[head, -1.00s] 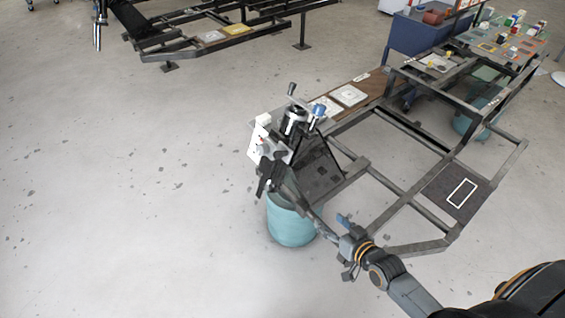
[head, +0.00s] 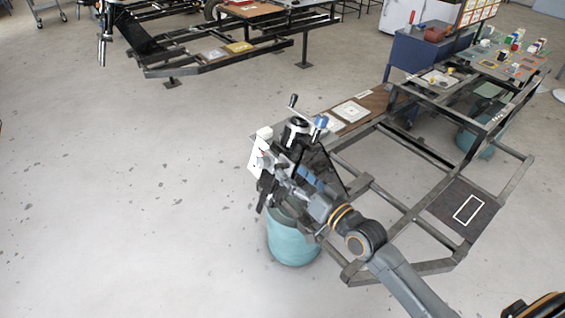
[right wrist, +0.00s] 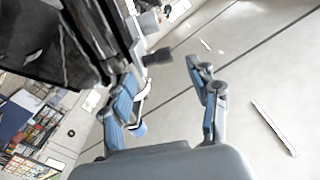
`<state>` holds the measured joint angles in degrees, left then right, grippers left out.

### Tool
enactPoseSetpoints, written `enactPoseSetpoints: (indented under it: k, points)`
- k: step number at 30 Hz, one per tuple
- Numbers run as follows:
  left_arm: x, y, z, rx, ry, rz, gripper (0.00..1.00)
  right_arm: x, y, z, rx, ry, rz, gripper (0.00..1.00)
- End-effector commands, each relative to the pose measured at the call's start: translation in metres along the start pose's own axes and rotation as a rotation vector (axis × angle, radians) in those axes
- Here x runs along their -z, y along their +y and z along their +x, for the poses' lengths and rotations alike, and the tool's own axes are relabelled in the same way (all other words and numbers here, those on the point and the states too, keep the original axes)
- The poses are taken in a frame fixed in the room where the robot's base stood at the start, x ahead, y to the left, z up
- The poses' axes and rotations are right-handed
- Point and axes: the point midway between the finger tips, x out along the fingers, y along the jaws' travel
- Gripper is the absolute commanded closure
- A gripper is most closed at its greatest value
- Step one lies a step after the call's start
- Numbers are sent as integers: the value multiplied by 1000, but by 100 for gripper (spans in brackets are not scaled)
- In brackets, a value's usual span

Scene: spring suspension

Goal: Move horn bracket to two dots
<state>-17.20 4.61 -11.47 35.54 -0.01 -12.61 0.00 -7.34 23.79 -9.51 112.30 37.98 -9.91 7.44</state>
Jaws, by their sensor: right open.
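My right gripper (head: 287,180) is in front of the dark clamp-like assembly (head: 296,132) at the near left corner of the frame. A small dark block (right wrist: 158,57) lies beyond the fingertips, and a white curved piece shows behind the left finger. I cannot tell which part is the horn bracket, and I cannot make out the two dots. My arm hides part of the assembly. My left gripper is not in view.
The dark metal frame (head: 437,266) extends right and back, with a white rectangle outline (head: 468,209) on its panel. A teal drum (head: 290,245) stands below the assembly. Small coloured parts lie on the far right table. The floor at left is clear.

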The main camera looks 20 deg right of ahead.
Motion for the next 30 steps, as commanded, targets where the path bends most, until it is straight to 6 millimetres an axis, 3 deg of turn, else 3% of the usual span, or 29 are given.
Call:
enactPoseSetpoints:
  k: [3, 9, 20, 21, 30]
  points:
    - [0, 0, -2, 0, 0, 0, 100, 1, 0, 23, 0, 3, 0, 40]
    - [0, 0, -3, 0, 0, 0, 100, 0, 0, 46, 0, 0, 1, 40]
    - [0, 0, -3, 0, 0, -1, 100, 0, 0, 52, -1, -1, -1, 40]
    - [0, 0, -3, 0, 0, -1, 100, -1, 0, 52, -1, -1, -1, 42]
    - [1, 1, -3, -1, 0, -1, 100, 0, -1, 51, 1, 0, 0, 100]
